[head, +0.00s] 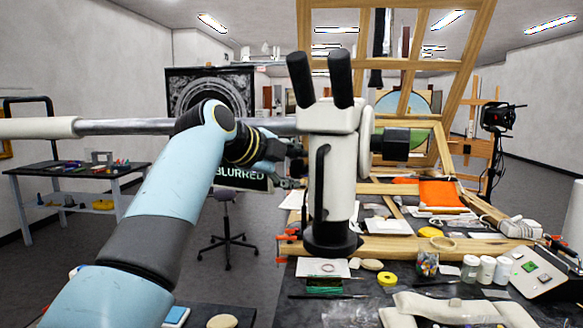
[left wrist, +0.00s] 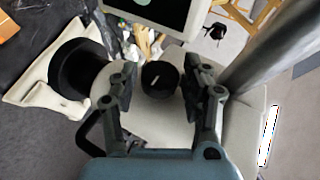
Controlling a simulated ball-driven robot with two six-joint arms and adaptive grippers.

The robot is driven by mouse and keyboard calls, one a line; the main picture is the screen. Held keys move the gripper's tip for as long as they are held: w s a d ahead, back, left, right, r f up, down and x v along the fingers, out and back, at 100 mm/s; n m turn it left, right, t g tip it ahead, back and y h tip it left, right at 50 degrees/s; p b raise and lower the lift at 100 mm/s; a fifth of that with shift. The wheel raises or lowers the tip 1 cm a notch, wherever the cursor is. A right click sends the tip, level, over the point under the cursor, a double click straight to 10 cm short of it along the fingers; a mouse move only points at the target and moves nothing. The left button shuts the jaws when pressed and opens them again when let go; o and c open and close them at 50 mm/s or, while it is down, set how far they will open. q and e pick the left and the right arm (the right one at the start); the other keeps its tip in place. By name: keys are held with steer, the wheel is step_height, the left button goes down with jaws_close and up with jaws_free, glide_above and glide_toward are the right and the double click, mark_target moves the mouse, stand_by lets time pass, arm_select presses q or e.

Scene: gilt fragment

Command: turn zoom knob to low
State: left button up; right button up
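The white microscope (head: 331,185) with two black eyepieces stands at centre in the head view. In the left wrist view, a round black knob (left wrist: 160,79) with a short, slanted white mark sits on the microscope's pale body (left wrist: 155,120). My left gripper (head: 290,150) is at the left side of the microscope head. In the left wrist view its fingers (left wrist: 160,92) are spread, one on each side of the knob. Finger contact with the knob is unclear. The arm and gripper hide this knob in the head view. My right gripper is not in view.
A screen reading "BLURRED" (head: 243,178) stands behind my left arm. A horizontal boom (head: 130,127) runs to the microscope. The bench holds jars (head: 487,268), a yellow tape roll (head: 387,279) and a control box (head: 540,272). A wooden easel frame (head: 440,130) stands behind.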

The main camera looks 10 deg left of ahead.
arm_select(q)
steer(key=c, duration=0.8)
steer(key=shift+w+r+g+y, duration=0.15)
steer(key=shift+g+y, duration=0.25)
steer(key=shift+g, duration=0.9)
steer(key=o, duration=1.1)
steer(key=shift+o, duration=0.2)
steer(key=v, duration=1.2)
steer(key=shift+d, duration=0.15)
